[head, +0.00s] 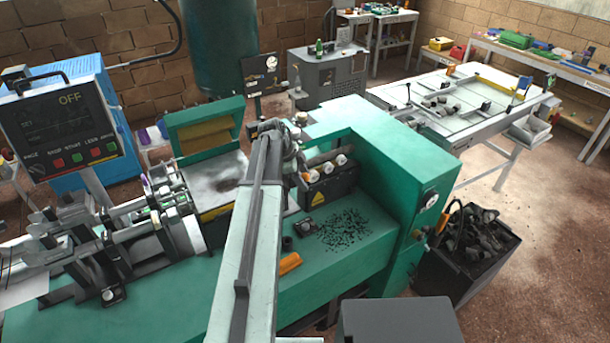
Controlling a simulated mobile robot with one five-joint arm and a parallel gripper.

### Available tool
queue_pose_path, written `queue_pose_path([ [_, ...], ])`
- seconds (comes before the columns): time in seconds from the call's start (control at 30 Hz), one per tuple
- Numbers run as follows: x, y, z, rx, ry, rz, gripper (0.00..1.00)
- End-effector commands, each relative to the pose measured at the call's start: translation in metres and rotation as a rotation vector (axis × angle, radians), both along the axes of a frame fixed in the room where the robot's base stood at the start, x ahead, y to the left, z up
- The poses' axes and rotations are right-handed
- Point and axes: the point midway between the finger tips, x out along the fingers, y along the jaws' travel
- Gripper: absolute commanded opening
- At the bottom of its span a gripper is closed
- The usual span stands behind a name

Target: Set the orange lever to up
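An orange lever (443,217) stands on the right end of the green machine (345,275), next to the black bin. It looks tilted, its top leaning slightly right; its exact setting is too small to tell. A second orange piece (289,263) lies low on the machine's front ledge; I cannot tell whether it is a handle. My pale arm rises from the bottom middle across the machine. At its far end a dark cluster seems to be my gripper (285,132), well left of the orange lever and apart from it. Its fingers cannot be made out.
A control panel (62,118) reading OFF stands at the left. A black bin (466,262) of dark lumps stands on the floor right of the machine. Dark crumbs (345,229) lie on the green ledge. A pale table (470,105) stands behind; the floor at right is clear.

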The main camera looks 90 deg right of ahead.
Motion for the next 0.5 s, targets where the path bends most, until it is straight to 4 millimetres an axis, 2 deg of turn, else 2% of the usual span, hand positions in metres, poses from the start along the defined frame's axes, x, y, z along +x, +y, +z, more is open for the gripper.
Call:
queue_pose_path([
  [0.27, -0.002, 0.0, 0.003, -0.002, 0.003, -0.002, 0.52],
  [0.37, 0.001, 0.001, 0.012, -0.002, 0.003, -0.002, 0.52],
  [0.5, 0.009, 0.004, 0.034, -0.002, 0.003, 0.0, 0.52],
])
